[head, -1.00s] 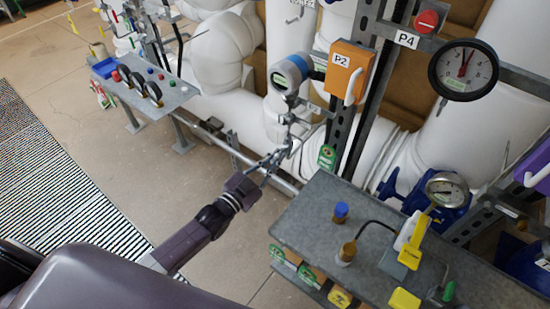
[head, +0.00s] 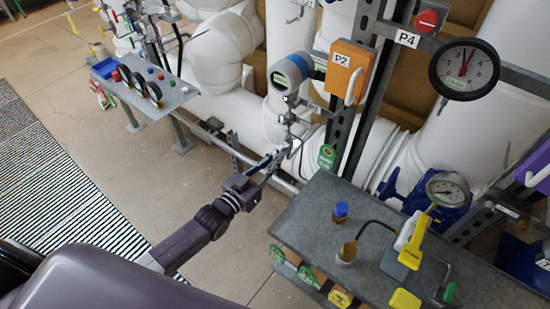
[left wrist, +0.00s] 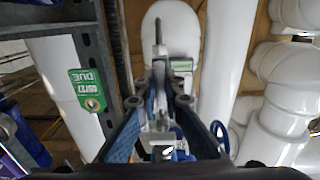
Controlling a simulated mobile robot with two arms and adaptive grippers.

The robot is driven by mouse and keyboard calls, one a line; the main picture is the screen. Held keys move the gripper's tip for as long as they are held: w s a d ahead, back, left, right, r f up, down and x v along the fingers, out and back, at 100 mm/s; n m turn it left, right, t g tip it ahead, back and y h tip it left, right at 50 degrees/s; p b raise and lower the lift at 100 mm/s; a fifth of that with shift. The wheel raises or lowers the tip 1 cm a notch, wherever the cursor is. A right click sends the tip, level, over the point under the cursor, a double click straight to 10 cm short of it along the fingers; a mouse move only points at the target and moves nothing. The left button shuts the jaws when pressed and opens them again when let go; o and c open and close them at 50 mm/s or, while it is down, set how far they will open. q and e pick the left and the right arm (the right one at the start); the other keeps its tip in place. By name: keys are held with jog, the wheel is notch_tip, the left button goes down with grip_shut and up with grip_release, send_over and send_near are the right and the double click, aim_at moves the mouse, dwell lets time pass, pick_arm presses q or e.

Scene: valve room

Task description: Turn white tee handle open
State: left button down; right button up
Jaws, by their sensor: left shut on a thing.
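My left gripper (head: 272,163) reaches from the left to a small grey-white valve fitting below the round blue-and-white transmitter (head: 289,74). In the left wrist view my left gripper (left wrist: 159,104) has its two fingers on either side of a pale grey-white handle piece (left wrist: 158,122) and is shut on it. This looks like the white tee handle, but its full shape is partly hidden by the fingers. A thin metal stem stands beyond the fingertips. My right gripper is in neither view.
A grey metal bench (head: 310,222) with small fittings stands to the right of my left arm. An orange P2 box (head: 349,70) is at upper right of the gripper. Large white pipes lie behind. A green tag (left wrist: 87,90) hangs at left in the wrist view.

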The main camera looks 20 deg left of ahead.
pick_arm(q)
jog(key=shift+f, duration=0.1)
jog(key=c, duration=2)
grip_release()
jog(key=shift+c, duration=0.2)
jog(key=shift+s, duration=0.15)
jog(key=v, duration=1.2)
